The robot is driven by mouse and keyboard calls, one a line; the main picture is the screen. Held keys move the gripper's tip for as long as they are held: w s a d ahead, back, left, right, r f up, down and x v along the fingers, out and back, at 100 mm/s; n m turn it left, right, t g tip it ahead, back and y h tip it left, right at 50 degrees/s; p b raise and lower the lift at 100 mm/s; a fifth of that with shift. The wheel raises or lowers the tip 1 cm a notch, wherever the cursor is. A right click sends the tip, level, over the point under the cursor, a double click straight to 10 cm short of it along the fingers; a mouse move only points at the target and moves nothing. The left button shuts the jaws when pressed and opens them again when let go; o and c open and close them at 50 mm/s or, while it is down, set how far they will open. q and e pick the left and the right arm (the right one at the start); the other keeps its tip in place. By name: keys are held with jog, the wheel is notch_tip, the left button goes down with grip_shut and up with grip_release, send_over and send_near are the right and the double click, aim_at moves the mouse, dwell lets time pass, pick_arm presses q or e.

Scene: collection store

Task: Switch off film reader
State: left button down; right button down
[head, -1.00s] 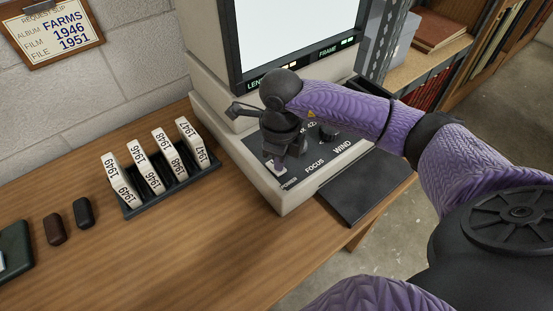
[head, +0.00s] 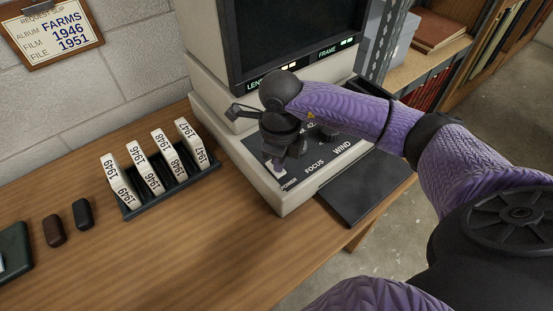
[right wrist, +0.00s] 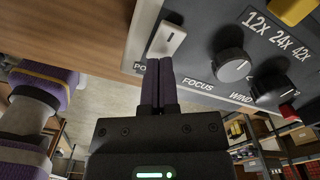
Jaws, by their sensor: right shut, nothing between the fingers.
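The film reader (head: 268,195) stands on the wooden desk, and its screen (head: 290,35) is dark. Small indicator lights still show on the strip under the screen. My right gripper (head: 280,163) is at the left end of the control panel, mostly hidden behind its own wrist in the head view. In the right wrist view my right gripper (right wrist: 160,62) is shut and empty, its tips at the lower end of the white power switch (right wrist: 167,40). I cannot tell whether they touch it. The FOCUS knob (right wrist: 232,65) is to the right. My left gripper is out of view.
A black rack (head: 175,190) of several dated film boxes stands left of the reader. Two small dark cases (head: 54,230) lie further left. A request slip board (head: 48,35) hangs on the wall. A shelf (head: 430,65) with books stands at the right.

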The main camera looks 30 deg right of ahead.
notch_tip(320, 180, up, 6)
jog(key=p, duration=0.3)
jog(key=shift+f+p, duration=0.25)
jog(key=shift+p, duration=0.1)
jog(key=shift+r+p, duration=0.3)
jog(key=shift+r, duration=0.1)
jog(key=shift+f, duration=0.1)
